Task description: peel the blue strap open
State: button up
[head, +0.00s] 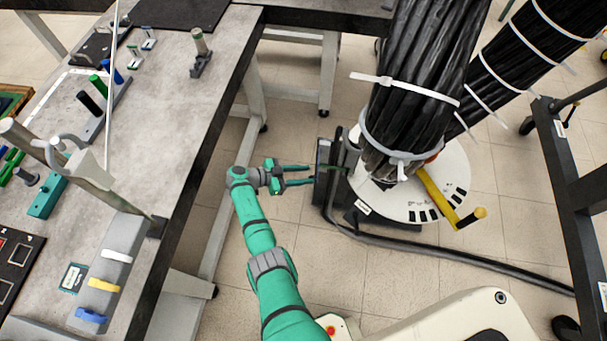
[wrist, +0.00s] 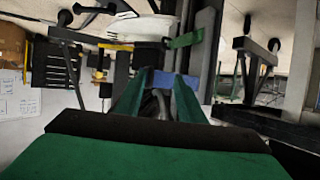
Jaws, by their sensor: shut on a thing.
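The blue strap (wrist: 165,79) shows in the wrist view as a short blue band across the tips of my two green fingers. My gripper (head: 313,175) is shut on it, beside the dark upright box (head: 322,170) left of the cable coil stand. The fingers stand a little apart; the same gripper fills the middle of the wrist view (wrist: 164,86). The blue strap is too small or hidden to make out at the gripper in the head view. A green strap (wrist: 184,40) lies just beyond the blue one in the wrist view.
A thick black cable bundle (head: 415,85) with white ties rises from a round white base (head: 452,170) with a yellow handle (head: 437,197). A black cable (head: 450,251) runs across the floor. The workbench (head: 150,150) at left holds tools and a grey block (head: 108,270) with coloured pieces.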

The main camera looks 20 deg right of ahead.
jog(key=shift+w+r, duration=0.45)
jog(key=shift+r, duration=0.05)
jog(key=v, duration=0.7)
jog(key=shift+s+a+f, duration=0.25)
jog(key=shift+s+f, duration=0.1)
jog(key=shift+s, duration=0.1)
